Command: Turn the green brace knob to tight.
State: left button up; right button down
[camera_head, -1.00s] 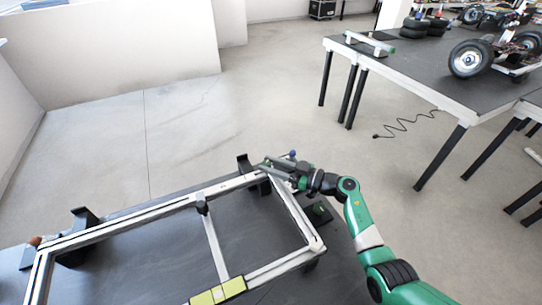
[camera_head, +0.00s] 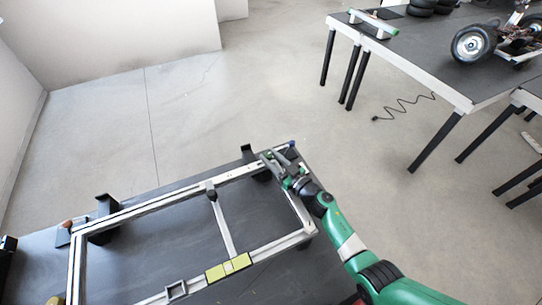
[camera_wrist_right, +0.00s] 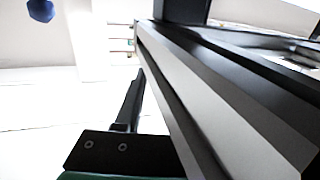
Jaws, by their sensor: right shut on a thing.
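My right gripper (camera_head: 272,164) is at the far right corner of the silver frame (camera_head: 155,204), which lies over a dark bench top. It is shut on the frame's rail there; the exact contact is partly hidden by the gripper. In the right wrist view the rail (camera_wrist_right: 215,105) runs close up past a black finger (camera_wrist_right: 128,105). I cannot make out the green brace knob now; my right forearm covers the spot beside the frame where a green knob showed earlier. My left gripper is not in view.
A blue knob (camera_head: 292,143) stands near my right gripper and an orange one (camera_head: 67,224) at the left. Black stands (camera_head: 104,207) hold the frame. A yellow-green block (camera_head: 229,267) sits on the front rail. Another table (camera_head: 430,62) stands beyond open floor.

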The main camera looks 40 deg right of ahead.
jog(key=c, duration=0.5)
grip_release()
jog(key=shift+s+r+p, duration=0.1)
jog(key=shift+s+p, duration=0.2)
jog(key=s+p, duration=0.5)
jog(key=s, duration=0.6)
jog(key=shift+a, duration=0.35)
